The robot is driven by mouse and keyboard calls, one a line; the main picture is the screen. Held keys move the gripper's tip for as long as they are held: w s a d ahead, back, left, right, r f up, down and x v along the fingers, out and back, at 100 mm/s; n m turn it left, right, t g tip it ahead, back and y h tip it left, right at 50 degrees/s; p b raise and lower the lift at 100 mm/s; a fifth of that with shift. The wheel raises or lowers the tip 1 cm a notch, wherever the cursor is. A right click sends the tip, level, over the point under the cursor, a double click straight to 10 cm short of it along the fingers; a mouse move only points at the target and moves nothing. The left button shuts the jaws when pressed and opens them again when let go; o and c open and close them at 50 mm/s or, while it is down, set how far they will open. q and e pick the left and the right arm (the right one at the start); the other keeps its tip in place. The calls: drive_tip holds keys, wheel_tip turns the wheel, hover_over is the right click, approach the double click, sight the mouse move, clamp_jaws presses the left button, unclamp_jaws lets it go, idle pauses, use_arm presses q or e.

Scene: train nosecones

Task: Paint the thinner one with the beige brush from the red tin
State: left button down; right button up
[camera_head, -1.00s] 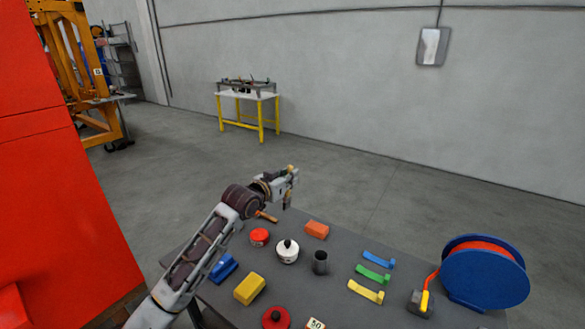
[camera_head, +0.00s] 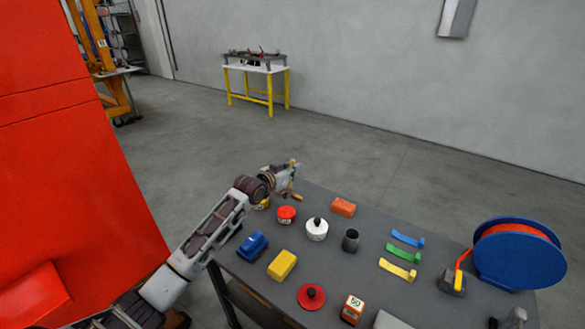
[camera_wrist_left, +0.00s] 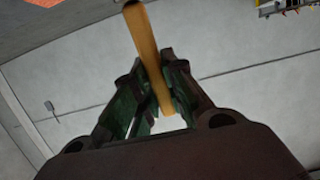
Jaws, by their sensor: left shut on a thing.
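My left gripper (camera_head: 291,180) is shut on a slim beige-brown handle (camera_wrist_left: 150,60), seen between its green finger pads in the left wrist view. The gripper is above the far left corner of the table. The red tin (camera_head: 286,214) stands on the table just below and in front of the gripper, apart from it. A large red body (camera_head: 75,150) fills the left side; I cannot tell which nosecone it is. No thinner one can be picked out. My right gripper is not seen.
The dark table (camera_head: 385,226) holds a yellow tin (camera_head: 262,204), a white tin (camera_head: 316,231), a dark cup (camera_head: 351,241), an orange block (camera_head: 343,207), a yellow block (camera_head: 282,265), coloured strips (camera_head: 398,270) and a blue reel (camera_head: 520,258).

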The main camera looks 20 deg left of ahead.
sight(291, 185)
use_arm(q)
drive_tip(key=shift+w+a, duration=0.1)
drive_tip(key=shift+a, duration=0.15)
drive_tip(key=shift+d, duration=0.1)
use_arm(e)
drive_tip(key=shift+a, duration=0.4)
use_arm(q)
drive_tip(key=shift+d+r+g, duration=0.1)
drive_tip(key=shift+d+g, duration=0.05)
drive_tip(key=shift+g, duration=0.15)
drive_tip(key=shift+f, duration=0.2)
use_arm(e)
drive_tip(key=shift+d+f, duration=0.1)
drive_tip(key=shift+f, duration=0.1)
use_arm(q)
drive_tip(key=shift+f+b, duration=2.8)
drive_tip(key=shift+b, duration=0.15)
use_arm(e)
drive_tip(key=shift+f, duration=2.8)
use_arm(q)
drive_tip(key=shift+f, duration=0.65)
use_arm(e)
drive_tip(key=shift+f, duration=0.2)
